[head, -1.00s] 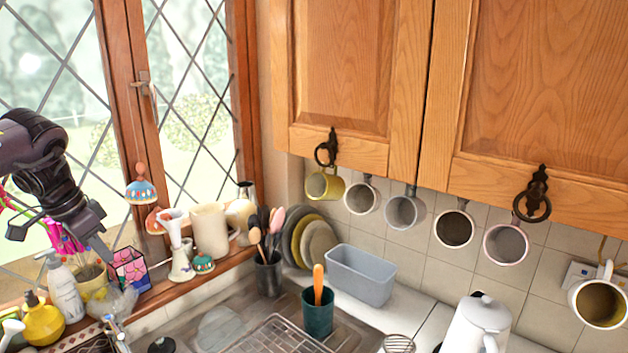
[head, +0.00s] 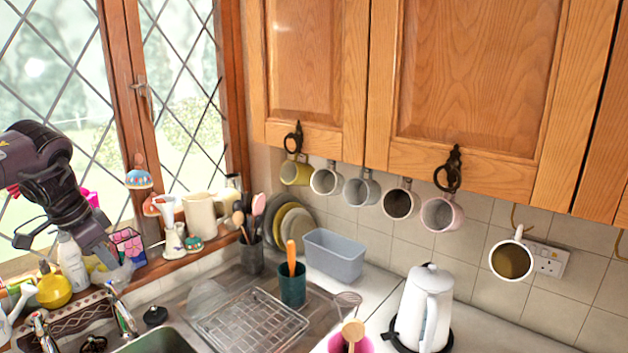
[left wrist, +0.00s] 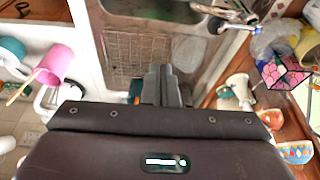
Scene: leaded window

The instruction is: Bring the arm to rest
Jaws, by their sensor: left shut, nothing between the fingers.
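My left gripper (head: 112,258) comes in from the left in the head view, pointing down in front of the window sill. Its dark fingers are together with nothing between them. In the left wrist view the closed fingers (left wrist: 161,86) point out over the sink and drainer. In the head view the gripper partly covers the pink and black patterned holder (head: 128,242) on the sill; I cannot tell whether they touch. My right gripper is in neither view.
Bottles, such as a yellow one (head: 54,288), stand left by the tap (head: 122,315). A white jug (head: 203,216) stands on the sill. A wire rack (head: 255,322), a grey tub (head: 334,256) and a white kettle (head: 424,308) are on the worktop. Mugs hang under the cupboards.

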